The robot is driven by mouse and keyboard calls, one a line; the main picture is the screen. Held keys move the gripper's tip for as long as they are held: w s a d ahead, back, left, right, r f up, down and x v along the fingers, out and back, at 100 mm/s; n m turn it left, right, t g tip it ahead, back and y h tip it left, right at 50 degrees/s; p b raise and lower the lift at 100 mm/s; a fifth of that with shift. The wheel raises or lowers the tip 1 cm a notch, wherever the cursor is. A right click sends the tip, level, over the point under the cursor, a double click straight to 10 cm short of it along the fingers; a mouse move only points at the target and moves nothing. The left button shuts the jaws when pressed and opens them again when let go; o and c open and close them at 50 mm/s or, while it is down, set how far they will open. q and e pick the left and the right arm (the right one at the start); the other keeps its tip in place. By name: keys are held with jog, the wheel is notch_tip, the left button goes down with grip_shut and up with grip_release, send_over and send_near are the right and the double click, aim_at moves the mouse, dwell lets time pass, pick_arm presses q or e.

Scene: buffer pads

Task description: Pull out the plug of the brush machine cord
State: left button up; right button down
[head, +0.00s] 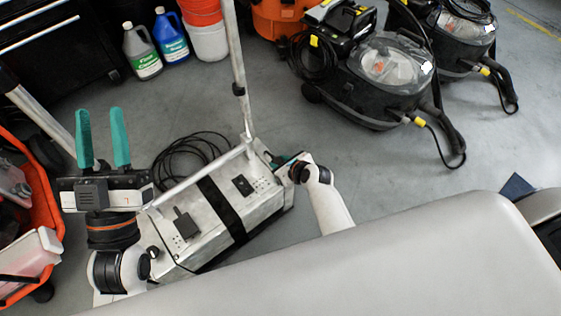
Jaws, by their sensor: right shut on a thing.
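The brush machine (213,222) is a long silvery metal box with a black band across its middle and a tall pole rising from its far side. A black plug (185,224) sits at the panel on its left part. Another black fitting (242,185) is on the right panel. My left gripper (102,112) is open and empty, with teal fingers pointing up, left of the machine and apart from the plug. My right gripper (279,160) is at the machine's right end, shut and seemingly on its edge; its fingers are mostly hidden.
A coiled black cord (180,155) lies on the floor behind the machine. Bottles (142,55), a bucket (207,42) and black vacuum machines (375,85) stand further back. An orange cart (48,205) is at the left. A large pale surface (400,265) fills the lower right.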

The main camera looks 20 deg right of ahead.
pick_arm(q)
jog(key=shift+w+f+g, duration=0.55)
jog(key=shift+f+g, duration=0.25)
jog(key=shift+f, duration=0.05)
jog(key=shift+w+f+p, duration=0.15)
jog(key=shift+p, duration=0.2)
pick_arm(e)
jog(key=shift+f, duration=0.1)
jog(key=shift+f, duration=0.1)
pick_arm(q)
jog(key=shift+w+f+g+y, duration=0.2)
jog(key=shift+f+g+y, duration=0.1)
jog(key=shift+f+g, duration=0.25)
jog(key=shift+w+a+f+g+y+p, duration=0.1)
jog(key=shift+w+f+g+y+p, duration=0.1)
jog(key=shift+f+g, duration=0.2)
jog(key=shift+w+a+f+g+y+p, duration=0.1)
jog(key=shift+f+g+y, duration=0.15)
jog(key=shift+f, duration=0.25)
pick_arm(e)
jog(key=shift+f, duration=0.15)
pick_arm(q)
jog(key=shift+d+r, duration=0.1)
jog(key=shift+s+d+r+h, duration=0.1)
jog(key=shift+r+h, duration=0.15)
jog(key=shift+r, duration=0.2)
pick_arm(e)
jog(key=shift+f, duration=0.2)
